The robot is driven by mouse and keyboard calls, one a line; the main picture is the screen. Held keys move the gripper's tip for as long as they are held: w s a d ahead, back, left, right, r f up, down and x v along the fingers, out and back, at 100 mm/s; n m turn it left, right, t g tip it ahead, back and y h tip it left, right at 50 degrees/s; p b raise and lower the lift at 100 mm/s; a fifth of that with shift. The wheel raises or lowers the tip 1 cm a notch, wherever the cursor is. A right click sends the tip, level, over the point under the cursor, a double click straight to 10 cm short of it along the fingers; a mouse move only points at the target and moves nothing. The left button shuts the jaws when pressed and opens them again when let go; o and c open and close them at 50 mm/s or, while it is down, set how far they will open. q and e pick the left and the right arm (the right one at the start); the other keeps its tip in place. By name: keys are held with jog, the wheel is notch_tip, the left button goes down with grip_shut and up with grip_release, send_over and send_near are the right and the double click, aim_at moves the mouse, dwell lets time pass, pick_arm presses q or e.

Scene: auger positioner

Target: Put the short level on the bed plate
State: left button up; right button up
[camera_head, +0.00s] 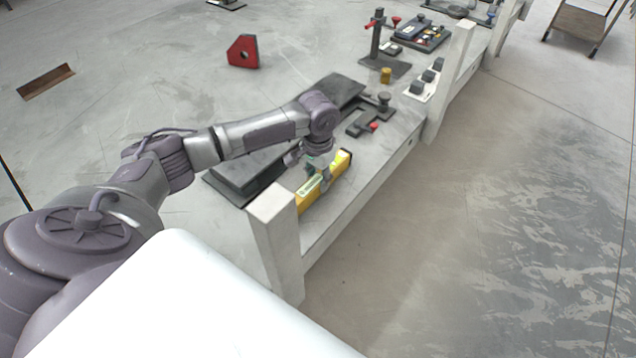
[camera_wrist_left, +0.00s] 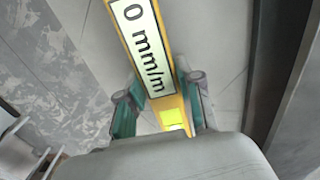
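The short level (camera_head: 340,163) is a yellow bar with a pale label, lying along the front edge of the bench top in the head view. Its label and a bright yellow vial show in the left wrist view (camera_wrist_left: 150,50). My left gripper (camera_head: 312,176) is low over its middle, one finger on each side; in the wrist view the fingers (camera_wrist_left: 162,105) look spread, with a small gap at the left one. The bed plate (camera_head: 232,182), a dark slab, lies behind the level, partly hidden by my left arm. My right gripper is not in view.
A dark clamp with a red knob (camera_head: 362,122), a brass cylinder (camera_head: 386,75), a stand (camera_head: 377,40) and a white strip with dark blocks (camera_head: 427,80) occupy the bench farther right. White posts (camera_head: 275,235) rise at the bench front. A red block (camera_head: 243,51) stands beyond.

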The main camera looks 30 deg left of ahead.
pick_arm(q)
grip_shut()
jog(key=shift+r, duration=0.1)
jog(key=shift+r, duration=0.4)
jog(key=r, duration=0.3)
jog(key=shift+d+r, duration=0.3)
jog(key=shift+d, duration=0.1)
jog(key=d+r+b, duration=0.1)
jog(key=d+r, duration=0.5)
jog(key=d, duration=0.4)
jog(key=shift+s+d+r, duration=0.15)
jog(key=shift+d+r, duration=0.1)
jog(key=shift+d, duration=0.1)
